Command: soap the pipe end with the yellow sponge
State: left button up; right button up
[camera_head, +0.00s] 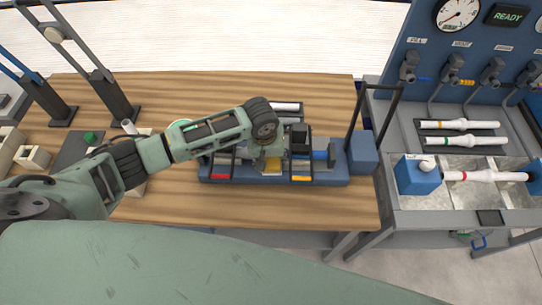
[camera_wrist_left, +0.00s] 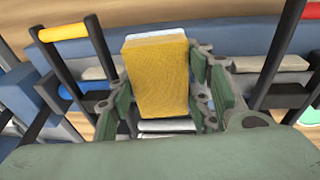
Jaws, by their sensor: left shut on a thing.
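The yellow sponge (camera_wrist_left: 158,78) is between the green fingers of my left gripper (camera_wrist_left: 165,95), which is shut on it. In the head view the left gripper (camera_head: 272,157) is over the blue rack on the wooden table, and a bit of the yellow sponge (camera_head: 273,167) shows under it. Pale, shiny pipe-like parts (camera_wrist_left: 166,126) show below the sponge in the wrist view. I cannot tell whether the sponge touches them. A pale pipe end (camera_head: 286,106) shows at the rack's back. My right gripper is not in view.
The blue rack (camera_head: 330,180) has dark upright handles. At the right, a grey bench (camera_head: 440,215) bears a red-banded white pipe (camera_head: 483,176) in blue holders, and two more pipes on a dark tray (camera_head: 463,133). The table's front right (camera_head: 345,208) is clear.

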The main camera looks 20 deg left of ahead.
pick_arm(q)
jog(key=shift+r, duration=3.35)
